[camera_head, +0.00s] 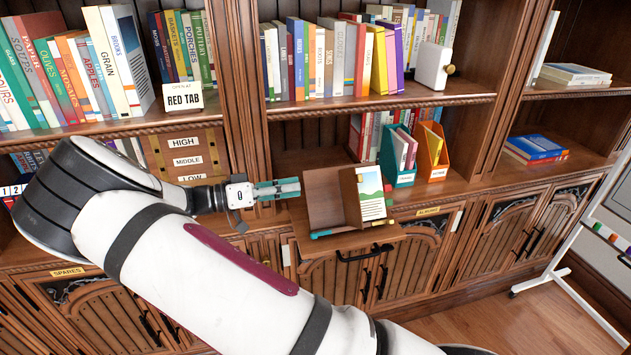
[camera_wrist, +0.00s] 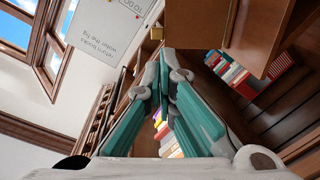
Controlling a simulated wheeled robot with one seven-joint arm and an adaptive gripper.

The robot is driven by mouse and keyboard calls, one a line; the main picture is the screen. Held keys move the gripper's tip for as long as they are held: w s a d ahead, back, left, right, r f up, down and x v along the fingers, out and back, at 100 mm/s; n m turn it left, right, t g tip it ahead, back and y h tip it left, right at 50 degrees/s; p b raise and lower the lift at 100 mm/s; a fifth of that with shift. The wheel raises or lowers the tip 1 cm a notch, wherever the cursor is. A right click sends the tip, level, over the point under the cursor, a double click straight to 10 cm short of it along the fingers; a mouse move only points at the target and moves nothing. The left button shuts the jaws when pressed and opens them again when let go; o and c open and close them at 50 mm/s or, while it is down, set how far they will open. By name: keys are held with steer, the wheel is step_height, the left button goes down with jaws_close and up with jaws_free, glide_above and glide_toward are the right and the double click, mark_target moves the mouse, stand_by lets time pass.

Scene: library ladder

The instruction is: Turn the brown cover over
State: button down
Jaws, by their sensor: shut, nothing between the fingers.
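The brown cover (camera_head: 349,200) stands on edge, raised, on a pull-out wooden board (camera_head: 385,238) in the middle of the bookcase. To its right a page (camera_head: 371,194) with a small landscape picture and lines of text shows. A flat brown surface (camera_head: 322,196) lies to its left. My gripper (camera_head: 298,188), with teal fingers, is shut and empty, just left of this brown surface. In the wrist view the shut fingertips (camera_wrist: 165,62) point up the picture, and a large brown panel (camera_wrist: 262,35), probably the cover, is right of them, apart.
A teal pen-like stick (camera_head: 333,231) lies along the board's front edge. A teal file holder (camera_head: 398,160) and an orange one (camera_head: 432,150) stand behind, to the right. Shelves of books rise above, a whiteboard stand (camera_head: 590,262) is at right, and floor is clear at lower right.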

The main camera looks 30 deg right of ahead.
mark_target(355, 178)
steer(key=p+x, duration=0.1)
steer(key=x, duration=0.5)
steer(key=p+x, duration=0.2)
steer(key=x, duration=0.4)
steer(key=shift+s+d, duration=0.25)
steer(key=shift+d, duration=0.05)
steer(key=shift+d+f+p, duration=0.1)
steer(key=shift+d+p, duration=0.25)
steer(key=shift+d, duration=0.1)
